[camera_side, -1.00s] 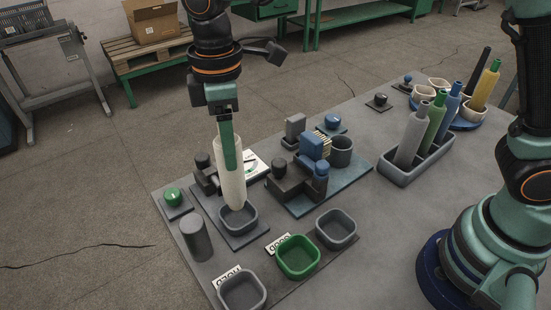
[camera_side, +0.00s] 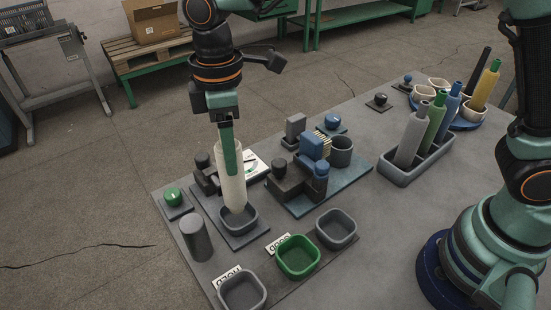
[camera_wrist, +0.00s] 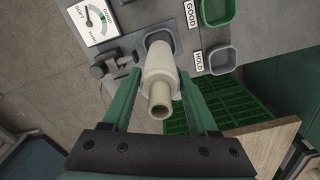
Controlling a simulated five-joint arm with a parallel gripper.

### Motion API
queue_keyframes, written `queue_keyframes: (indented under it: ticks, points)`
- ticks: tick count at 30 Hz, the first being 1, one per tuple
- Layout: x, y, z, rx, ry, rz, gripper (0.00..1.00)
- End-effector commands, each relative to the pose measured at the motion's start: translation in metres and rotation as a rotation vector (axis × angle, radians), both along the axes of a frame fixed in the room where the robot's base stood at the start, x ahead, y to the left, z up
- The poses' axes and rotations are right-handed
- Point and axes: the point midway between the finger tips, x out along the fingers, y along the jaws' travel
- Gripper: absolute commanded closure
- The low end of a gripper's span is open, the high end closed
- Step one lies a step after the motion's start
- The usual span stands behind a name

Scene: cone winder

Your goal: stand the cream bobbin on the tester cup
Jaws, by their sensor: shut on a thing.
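The cream bobbin (camera_side: 236,190) is a long pale tube, held slightly tilted in the side view. My gripper (camera_side: 230,170) is shut on it from above, with green fingers along its upper part. The bobbin's lower end is at the mouth of the dark grey tester cup (camera_side: 250,222); I cannot tell if it touches the cup floor. In the wrist view the bobbin (camera_wrist: 160,68) sits between my fingers, its hollow near end toward the camera. The tester cup (camera_wrist: 152,36) shows beyond it, partly hidden by the bobbin.
A white dial (camera_side: 255,165) stands behind the cup. A grey cylinder (camera_side: 196,238) stands to its left. The green good bin (camera_side: 298,272), grey hold bin (camera_side: 242,304) and another grey bin (camera_side: 336,242) are in front. A rack (camera_side: 405,177) with bobbins stands right.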

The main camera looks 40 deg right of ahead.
Motion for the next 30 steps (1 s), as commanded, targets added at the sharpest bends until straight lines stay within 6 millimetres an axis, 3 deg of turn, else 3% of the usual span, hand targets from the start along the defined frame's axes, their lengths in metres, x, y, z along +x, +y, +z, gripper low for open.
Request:
queue_keyframes:
  ticks: [13,30]
  points:
    - [0.000,0.000,-0.016,-0.001,0.001,0.000,0.90]
    - [0.000,0.000,-0.018,0.000,0.000,0.000,0.90]
